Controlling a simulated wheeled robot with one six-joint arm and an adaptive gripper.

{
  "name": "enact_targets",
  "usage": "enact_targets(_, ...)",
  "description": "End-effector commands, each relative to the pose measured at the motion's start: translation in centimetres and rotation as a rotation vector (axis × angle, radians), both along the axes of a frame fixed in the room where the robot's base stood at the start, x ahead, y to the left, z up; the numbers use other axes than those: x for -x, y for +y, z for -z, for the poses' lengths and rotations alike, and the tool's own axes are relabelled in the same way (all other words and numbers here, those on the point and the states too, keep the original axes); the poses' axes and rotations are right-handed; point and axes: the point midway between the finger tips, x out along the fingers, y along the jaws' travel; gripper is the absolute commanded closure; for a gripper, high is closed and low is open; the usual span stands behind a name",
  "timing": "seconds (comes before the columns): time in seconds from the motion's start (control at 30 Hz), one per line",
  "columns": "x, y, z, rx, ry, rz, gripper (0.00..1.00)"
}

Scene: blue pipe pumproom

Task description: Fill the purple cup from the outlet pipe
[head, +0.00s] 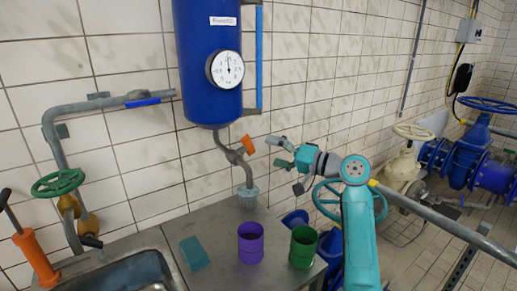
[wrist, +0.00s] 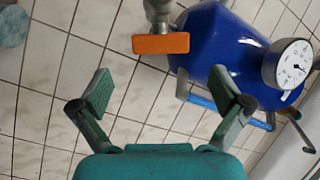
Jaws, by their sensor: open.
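The purple cup (head: 250,243) stands upright on the grey metal counter in the head view. The outlet pipe (head: 236,172) curves down from the blue tank (head: 208,65) and has an orange valve handle (head: 248,145). Its lower end is at a grey-blue ribbed vessel (head: 248,196); whether they touch is unclear. My gripper (head: 279,160) is open and empty, to the right of the handle. In the wrist view the orange handle (wrist: 160,44) lies beyond the open fingers (wrist: 160,90), apart from them. The inside of the purple cup is dark.
A green cup (head: 303,247) stands right of the purple cup. A teal sponge-like block (head: 194,252) lies to the left. A sink (head: 130,273) and green handwheel (head: 58,182) are farther left. A round gauge (head: 225,69) is on the tank. Blue pipework (head: 470,155) stands at right.

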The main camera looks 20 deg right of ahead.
Motion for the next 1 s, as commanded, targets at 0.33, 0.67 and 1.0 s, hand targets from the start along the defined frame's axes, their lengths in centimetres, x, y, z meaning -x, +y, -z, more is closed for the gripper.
enact_targets(0.33, 2.5, -2.3, 0.0, -0.001, 0.001, 0.0, 0.0)
enact_targets(0.67, 2.5, -2.4, 0.0, 0.0, 0.0, 0.0, 0.0)
enact_targets(1.0, 2.5, -2.4, 0.0, 0.0, 0.0, 0.0, 0.0)
